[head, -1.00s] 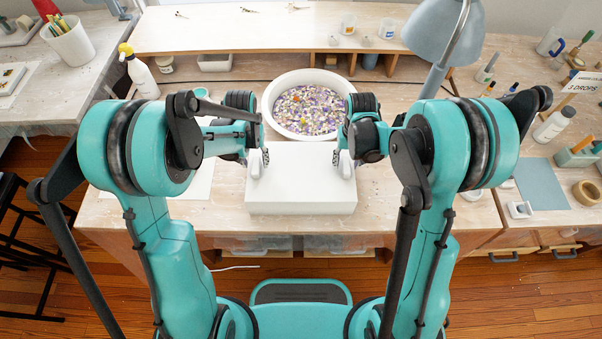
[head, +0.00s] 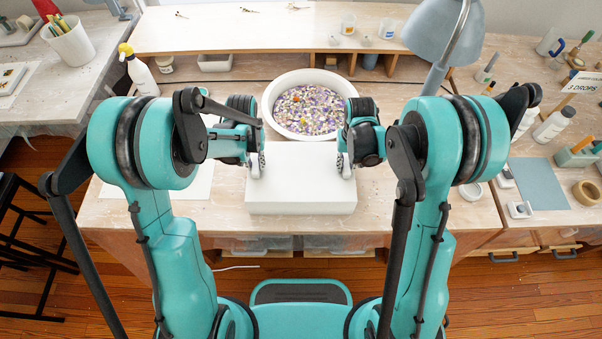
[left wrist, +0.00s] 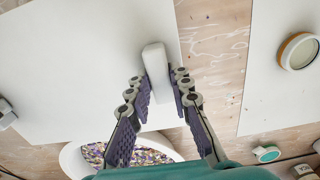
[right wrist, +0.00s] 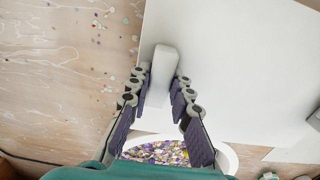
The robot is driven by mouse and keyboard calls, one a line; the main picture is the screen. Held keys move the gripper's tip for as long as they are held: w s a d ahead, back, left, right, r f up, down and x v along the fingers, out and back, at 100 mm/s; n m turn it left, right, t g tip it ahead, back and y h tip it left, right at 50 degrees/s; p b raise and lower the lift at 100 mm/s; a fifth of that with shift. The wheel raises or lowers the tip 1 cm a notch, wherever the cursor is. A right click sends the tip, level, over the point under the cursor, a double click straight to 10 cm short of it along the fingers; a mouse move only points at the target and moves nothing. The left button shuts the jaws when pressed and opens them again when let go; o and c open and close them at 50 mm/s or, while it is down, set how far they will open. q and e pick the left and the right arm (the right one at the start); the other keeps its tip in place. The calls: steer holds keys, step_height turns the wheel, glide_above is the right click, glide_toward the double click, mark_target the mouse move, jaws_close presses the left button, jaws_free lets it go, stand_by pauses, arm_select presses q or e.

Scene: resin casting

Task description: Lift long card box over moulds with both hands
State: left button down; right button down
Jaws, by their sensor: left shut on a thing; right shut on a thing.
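The long white card box (head: 300,190) lies across the front middle of the table, upside flat and closed on top. It fills much of the left wrist view (left wrist: 70,60) and right wrist view (right wrist: 240,60). A pale upright grip shows at its left edge (left wrist: 155,62) and another at its right edge (right wrist: 163,65). My left gripper (head: 256,165) has its fingers on either side of the left grip, shut on it. My right gripper (head: 346,165) is likewise shut on the right grip. I see no moulds; anything under the box is hidden.
A white bowl (head: 268,110) of coloured chips stands just behind the box. A white sheet (left wrist: 283,100) lies beyond the box's left side, with a round, orange-rimmed piece (left wrist: 299,51) on it. A grey lamp (head: 440,30) stands back right.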

arm_select(q)
steer(key=shift+r, duration=0.1)
arm_select(e)
steer(key=shift+r, duration=0.1)
